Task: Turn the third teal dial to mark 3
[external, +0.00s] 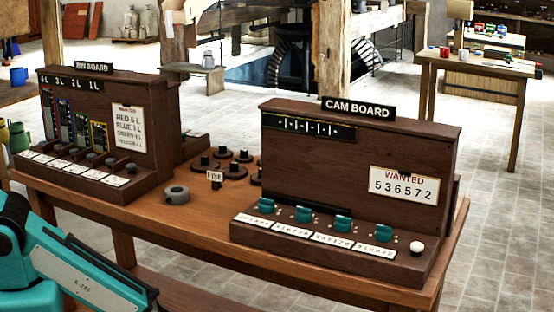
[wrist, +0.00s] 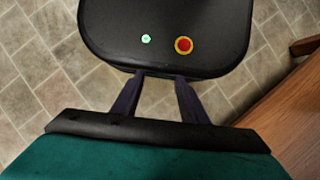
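The cam board (external: 355,170) is a dark brown upright panel on the table, with a row of teal dials along its sloped front. The third teal dial from the left (external: 343,223) sits between the second (external: 304,214) and the fourth (external: 382,232); the first (external: 266,205) is at the left end. White label plates lie in front of them; the dial marks are too small to read. My gripper (wrist: 161,78) shows in the wrist view with its two dark fingers apart and nothing between them. It is away from the dials, over the floor beside the table.
The bin board (external: 105,130) stands at the table's left. A grey ring-shaped part (external: 177,194) and dark round weights (external: 235,172) lie between the boards. A white knob (external: 417,247) is right of the dials. A wooden table edge (wrist: 290,125) shows in the wrist view.

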